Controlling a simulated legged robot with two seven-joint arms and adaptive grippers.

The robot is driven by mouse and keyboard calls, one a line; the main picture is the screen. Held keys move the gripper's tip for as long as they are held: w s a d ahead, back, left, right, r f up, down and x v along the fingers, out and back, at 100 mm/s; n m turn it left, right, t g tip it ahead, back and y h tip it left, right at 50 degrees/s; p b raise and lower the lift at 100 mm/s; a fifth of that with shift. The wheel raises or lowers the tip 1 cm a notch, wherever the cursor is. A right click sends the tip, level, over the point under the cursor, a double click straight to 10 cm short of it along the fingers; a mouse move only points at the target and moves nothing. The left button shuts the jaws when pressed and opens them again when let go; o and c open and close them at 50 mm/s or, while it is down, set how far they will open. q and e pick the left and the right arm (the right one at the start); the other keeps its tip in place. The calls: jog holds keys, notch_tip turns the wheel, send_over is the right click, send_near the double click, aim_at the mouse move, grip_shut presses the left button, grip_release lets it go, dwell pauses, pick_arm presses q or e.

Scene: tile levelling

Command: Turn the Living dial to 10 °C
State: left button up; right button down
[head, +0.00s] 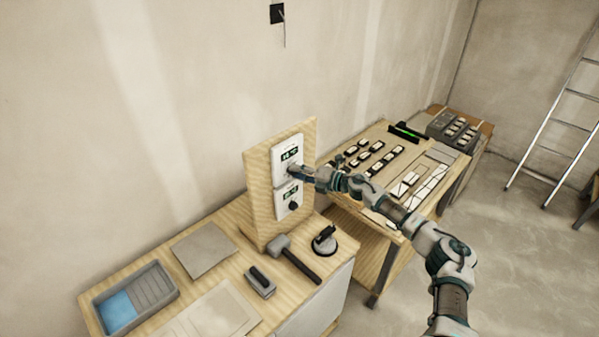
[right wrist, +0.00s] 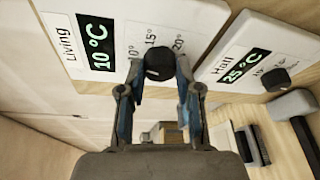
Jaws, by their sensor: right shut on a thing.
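The Living thermostat (head: 286,153) is the upper white unit on the upright wooden board. In the right wrist view its label and green display (right wrist: 97,42) read Living, 10 °C. Its black dial (right wrist: 159,62) sits between my right gripper's fingertips; the dial's pointer is hidden. My right gripper (head: 292,170) is shut on this dial, with a finger on each side in the right wrist view (right wrist: 158,75). The Hall thermostat (head: 288,199) is below it, with its own black dial (right wrist: 277,80) and a display reading 25 °C. My left gripper is not in view.
A second table with tiles (head: 405,185) stands right; a ladder (head: 555,120) leans beyond.

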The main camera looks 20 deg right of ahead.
jog(key=shift+n+h, duration=0.6)
jog(key=shift+n, duration=0.6)
jog(key=c, duration=1)
grip_release()
jog(key=shift+o, duration=1.1)
jog(key=shift+w+f, duration=0.1)
jog(key=shift+w, duration=0.1)
jog(key=v, duration=1.1)
jog(key=shift+s+d, duration=0.2)
jog(key=shift+d, duration=0.1)
jog(key=shift+a, duration=0.1)
